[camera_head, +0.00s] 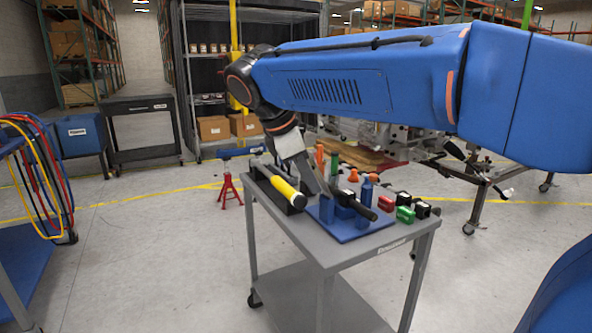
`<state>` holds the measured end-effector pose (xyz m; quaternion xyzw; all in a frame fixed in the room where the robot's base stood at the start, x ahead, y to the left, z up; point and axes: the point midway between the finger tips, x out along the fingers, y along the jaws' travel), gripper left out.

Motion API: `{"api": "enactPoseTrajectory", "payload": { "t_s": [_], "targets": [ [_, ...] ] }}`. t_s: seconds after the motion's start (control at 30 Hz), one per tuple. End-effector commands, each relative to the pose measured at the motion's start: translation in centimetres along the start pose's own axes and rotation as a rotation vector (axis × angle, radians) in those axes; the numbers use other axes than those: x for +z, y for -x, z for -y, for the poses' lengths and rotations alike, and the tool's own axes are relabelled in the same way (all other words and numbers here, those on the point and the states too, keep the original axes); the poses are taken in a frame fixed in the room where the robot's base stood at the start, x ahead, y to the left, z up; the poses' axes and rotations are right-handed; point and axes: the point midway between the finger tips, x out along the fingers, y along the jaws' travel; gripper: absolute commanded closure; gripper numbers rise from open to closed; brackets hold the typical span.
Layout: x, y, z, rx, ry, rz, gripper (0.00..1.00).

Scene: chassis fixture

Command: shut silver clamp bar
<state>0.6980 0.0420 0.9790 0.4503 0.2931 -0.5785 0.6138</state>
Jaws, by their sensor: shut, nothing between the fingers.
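My gripper (318,184) points down over the grey cart, among the tools on its top. It is shut with nothing held; its tips are small and partly lost among the tools. The metal chassis fixture (398,138) stands behind the cart at right, on a legged metal frame (480,190). My blue arm crosses in front and hides its upper part. I cannot pick out the silver clamp bar for certain among the silver parts there, nor tell whether it is open or shut. My gripper is well to the left of the fixture.
The grey cart (384,258) carries a blue tool holder (352,232), a yellow-handled tool (288,190), a black-handled tool (360,206) and red and green blocks (405,214). A red stand (229,190) is behind it.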

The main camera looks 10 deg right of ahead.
Motion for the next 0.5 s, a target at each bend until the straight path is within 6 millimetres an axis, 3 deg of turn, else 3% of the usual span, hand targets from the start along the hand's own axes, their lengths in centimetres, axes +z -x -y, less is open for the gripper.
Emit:
{"api": "enactPoseTrajectory", "payload": {
  "t_s": [0.2,0.4,0.5],
  "targets": [
    [-4.8,5.0,-3.8,0.014,0.262,0.123,1.0],
    [-7.8,8.0,-5.2,0.014,0.405,0.2,1.0],
    [-8.4,8.7,-5.4,0.013,0.434,0.218,1.0]
  ]
}}
